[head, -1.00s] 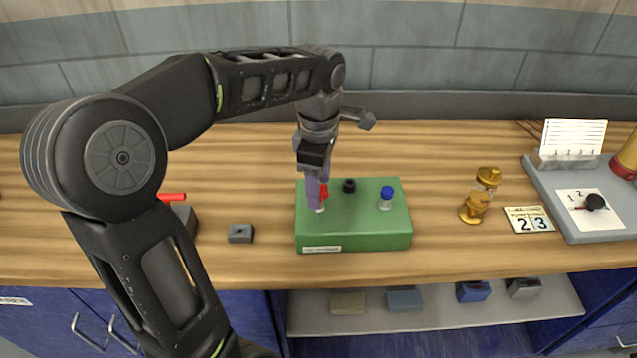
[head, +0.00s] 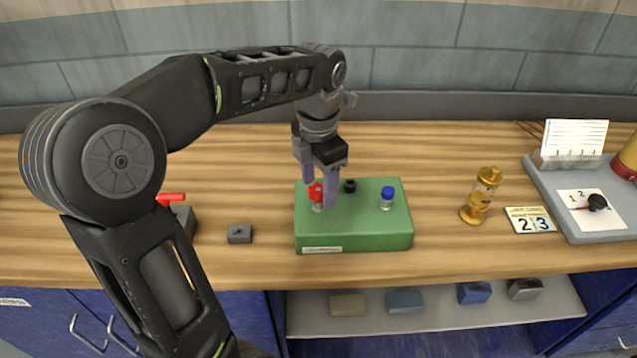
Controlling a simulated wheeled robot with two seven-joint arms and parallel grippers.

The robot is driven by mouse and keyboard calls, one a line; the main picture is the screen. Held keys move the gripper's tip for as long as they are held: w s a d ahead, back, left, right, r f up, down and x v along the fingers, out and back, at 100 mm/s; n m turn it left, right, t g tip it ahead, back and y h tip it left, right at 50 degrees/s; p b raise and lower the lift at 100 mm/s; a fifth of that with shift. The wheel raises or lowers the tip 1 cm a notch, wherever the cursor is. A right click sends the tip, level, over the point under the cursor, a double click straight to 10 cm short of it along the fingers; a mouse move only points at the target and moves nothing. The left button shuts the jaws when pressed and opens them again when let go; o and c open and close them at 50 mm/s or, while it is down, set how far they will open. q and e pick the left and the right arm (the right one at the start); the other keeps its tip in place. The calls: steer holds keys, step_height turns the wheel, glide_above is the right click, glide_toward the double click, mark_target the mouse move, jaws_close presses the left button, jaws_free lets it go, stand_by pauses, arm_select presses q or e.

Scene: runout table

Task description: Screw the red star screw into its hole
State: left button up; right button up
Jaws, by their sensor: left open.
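The red star screw (head: 315,192) stands upright at the left side of the green block (head: 357,231), its pale shank showing below the red head. How deep it sits in a hole I cannot tell. My left gripper (head: 320,188) points down over it, open, with one purple finger on each side of the red head. Whether the fingers touch the head I cannot tell. A blue-topped screw (head: 387,197) and a black knob (head: 350,186) also stand on the green block. My right gripper does not show.
A small grey block (head: 240,233) lies left of the green block. A brass lamp (head: 480,196), a number card (head: 530,220) and a grey tray (head: 600,236) are at the right. The wooden table (head: 438,222) is bare between the green block and the lamp.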

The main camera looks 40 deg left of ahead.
arm_select(q)
steer(key=shift+n, duration=0.6)
steer(key=shift+c, duration=0.6)
jaws_close()
steer(key=m, duration=0.4)
steer(key=shift+m, duration=0.4)
